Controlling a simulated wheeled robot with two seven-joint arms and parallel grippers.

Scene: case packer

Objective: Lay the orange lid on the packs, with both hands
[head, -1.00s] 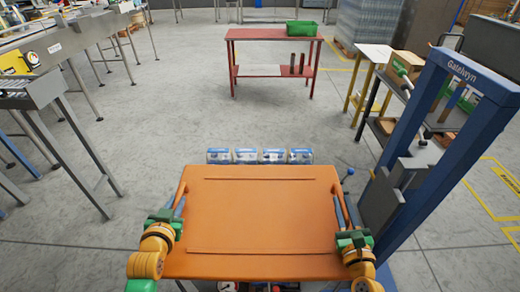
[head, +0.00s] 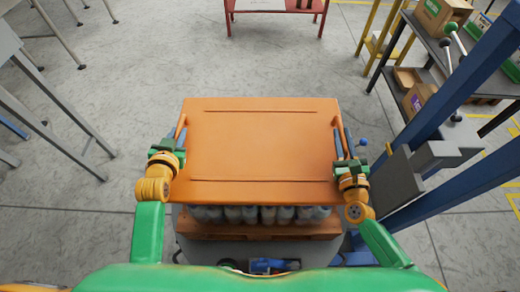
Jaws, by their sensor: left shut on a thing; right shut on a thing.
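The orange lid (head: 262,150) is a flat rectangular panel held level in front of me in the head view. My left gripper (head: 178,138) is shut on its left edge. My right gripper (head: 344,142) is shut on its right edge. The packs (head: 262,214) show as a row of whitish bottle-like shapes under the lid's near edge, standing on a brown pallet (head: 258,231). The lid hides most of the packs, and I cannot tell whether it touches them.
A blue post frame (head: 440,105) with a grey box stands close on the right. A dark shelf (head: 432,65) with cartons is behind it. Grey table legs (head: 50,90) stand at the left. A red table (head: 277,12) is at the far back, with open floor before it.

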